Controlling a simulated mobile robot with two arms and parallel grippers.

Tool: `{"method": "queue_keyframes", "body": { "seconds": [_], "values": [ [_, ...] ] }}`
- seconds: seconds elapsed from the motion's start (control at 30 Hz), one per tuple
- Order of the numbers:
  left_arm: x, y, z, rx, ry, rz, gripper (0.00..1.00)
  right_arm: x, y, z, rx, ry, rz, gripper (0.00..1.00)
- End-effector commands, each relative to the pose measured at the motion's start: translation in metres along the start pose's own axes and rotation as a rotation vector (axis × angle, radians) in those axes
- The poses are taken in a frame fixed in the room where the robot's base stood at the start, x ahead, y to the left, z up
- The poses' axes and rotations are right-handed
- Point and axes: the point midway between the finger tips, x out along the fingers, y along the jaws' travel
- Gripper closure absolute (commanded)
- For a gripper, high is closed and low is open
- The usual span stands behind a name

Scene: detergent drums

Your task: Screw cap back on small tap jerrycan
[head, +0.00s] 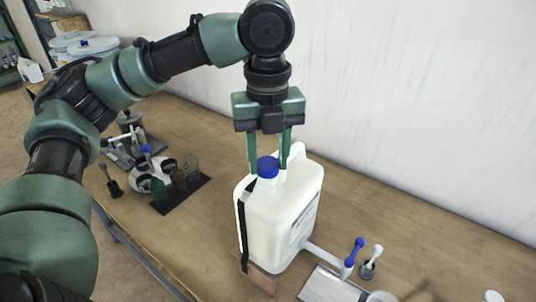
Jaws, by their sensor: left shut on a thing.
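A white jerrycan (280,215) with a handle and a tap low on its right side stands upright on a small brown block on the wooden workbench. My left gripper (268,168) reaches straight down over its top. Its two green fingers are shut on the blue cap (268,166), one on each side. The cap sits at the jerrycan's neck; I cannot tell whether it is threaded on or only resting there. The tap has a blue lever (354,252). My right gripper is not in view.
A dark mat (181,192) with small bottles and a white round holder lies to the left on the workbench (400,220). A grey tray (330,287) lies in front of the tap. A white wall rises behind. Drums (85,46) stand far back left.

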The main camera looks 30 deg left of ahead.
Motion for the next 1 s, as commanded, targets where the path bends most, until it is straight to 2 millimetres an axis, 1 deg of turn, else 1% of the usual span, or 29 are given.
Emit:
{"method": "queue_keyframes", "body": {
  "seconds": [0.5,1.0],
  "values": [
    [0.001,0.0001,0.0,0.0,0.001,0.0,1.0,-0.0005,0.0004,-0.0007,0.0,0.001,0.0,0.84],
    [0.01,0.0,0.0001,-0.001,0.001,0.0,1.0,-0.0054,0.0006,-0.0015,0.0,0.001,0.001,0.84]
  ]
}}
